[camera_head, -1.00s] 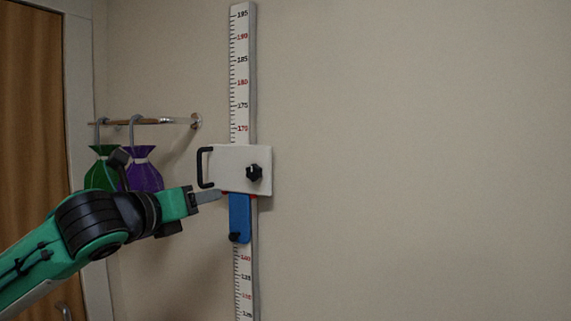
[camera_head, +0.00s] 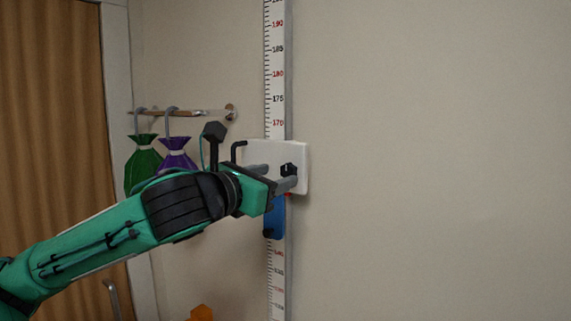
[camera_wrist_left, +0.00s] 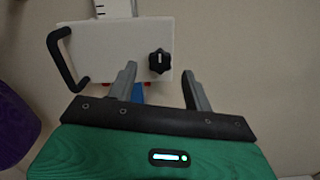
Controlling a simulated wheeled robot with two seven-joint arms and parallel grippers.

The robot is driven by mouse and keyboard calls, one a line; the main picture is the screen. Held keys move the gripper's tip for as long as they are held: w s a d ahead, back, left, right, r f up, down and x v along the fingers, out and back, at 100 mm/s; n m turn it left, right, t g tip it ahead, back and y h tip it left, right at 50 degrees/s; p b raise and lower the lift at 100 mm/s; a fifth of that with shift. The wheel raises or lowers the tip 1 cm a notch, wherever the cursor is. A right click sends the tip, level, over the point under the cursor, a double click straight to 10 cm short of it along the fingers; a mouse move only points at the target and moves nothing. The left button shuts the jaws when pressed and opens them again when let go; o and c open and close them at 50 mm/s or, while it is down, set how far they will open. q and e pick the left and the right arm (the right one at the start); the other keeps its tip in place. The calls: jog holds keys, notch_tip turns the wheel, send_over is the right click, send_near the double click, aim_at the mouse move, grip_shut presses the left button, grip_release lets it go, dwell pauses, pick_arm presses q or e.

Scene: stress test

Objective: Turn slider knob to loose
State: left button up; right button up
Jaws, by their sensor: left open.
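A white slider block (camera_head: 265,153) sits on a vertical height scale (camera_head: 276,85) fixed to the wall. Its black star-shaped knob (camera_head: 289,169) is on the right part of its face, and a black handle is on its left. My left gripper (camera_head: 277,177) is open and empty in front of the block. In the left wrist view the knob (camera_wrist_left: 159,61) shows beyond and between the two grey fingers (camera_wrist_left: 160,85), nearer the left finger. I cannot tell whether a finger touches it. My right gripper is not in view.
A blue piece (camera_head: 275,217) hangs below the block on the scale. To the left, a green bag (camera_head: 142,165) and a purple bag (camera_head: 177,154) hang from a wall rod (camera_head: 190,113). A wooden door (camera_head: 50,110) stands far left. The wall to the right is clear.

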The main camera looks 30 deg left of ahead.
aim_at(286, 172)
pick_arm(q)
jog(key=w, duration=0.2)
jog(key=shift+w+d+r+p, duration=0.15)
jog(key=shift+w+d+p, duration=0.05)
jog(key=shift+w+p, duration=0.15)
jog(key=shift+w+d, duration=0.1)
jog(key=shift+w, duration=0.65)
jog(key=shift+c, duration=0.4)
jog(key=c, duration=0.9)
jog(key=shift+o, duration=0.2)
